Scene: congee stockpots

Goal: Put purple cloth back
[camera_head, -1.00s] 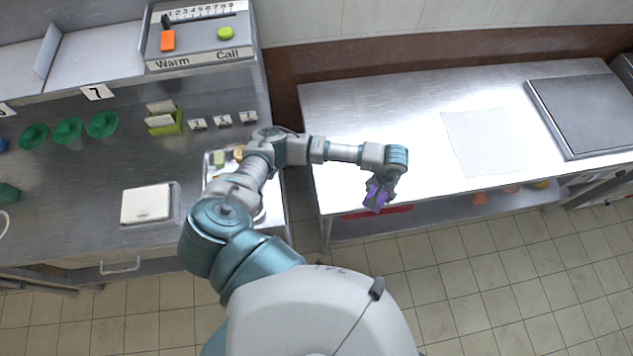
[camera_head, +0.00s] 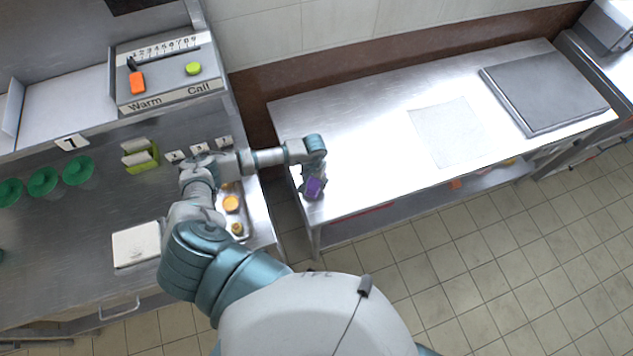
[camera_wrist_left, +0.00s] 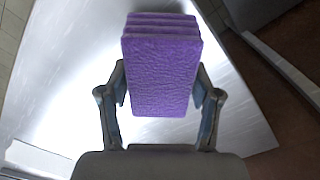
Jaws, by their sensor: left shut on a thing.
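The purple cloth (camera_wrist_left: 160,70) is a folded, layered block held between the two fingers of my left gripper (camera_wrist_left: 160,100) in the left wrist view. In the head view the purple cloth (camera_head: 314,187) shows small at the end of my left arm. There my left gripper (camera_head: 313,178) hangs over the left end of the right-hand steel table (camera_head: 370,130). It is shut on the cloth. My right gripper is not in view.
A thin pale sheet (camera_head: 446,133) and a dark grey slab (camera_head: 545,92) lie on the right-hand table. A control box (camera_head: 168,72) stands at the back left. A tray (camera_head: 243,236) with orange items, green cups (camera_head: 44,182) and a white lid (camera_head: 138,245) are on the left counter. A gap separates the counters.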

